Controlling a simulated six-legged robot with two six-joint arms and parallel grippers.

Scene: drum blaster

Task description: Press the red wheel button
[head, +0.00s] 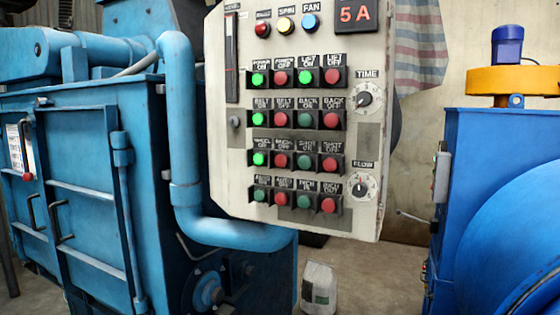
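The white control panel (228,185) stands in the middle of the head view, with rows of green and red buttons in black housings. In the third row, a label that seems to read "WHEEL" sits over the lit green button (259,159). The red button (281,160) just right of it is the likely red wheel button; its own small label is hard to read. Farther right in that row are a dark green button (304,162) and another red button (329,164). Neither of my grippers is in view, and nothing covers the buttons.
Two dials, TIME (364,98) and FLOW (359,187), sit on the panel's right side, under a red "5A" display (355,14). A blue machine (85,150) with a thick pipe (180,130) stands left. Another blue machine (500,150) stands right. The space before the panel looks clear.

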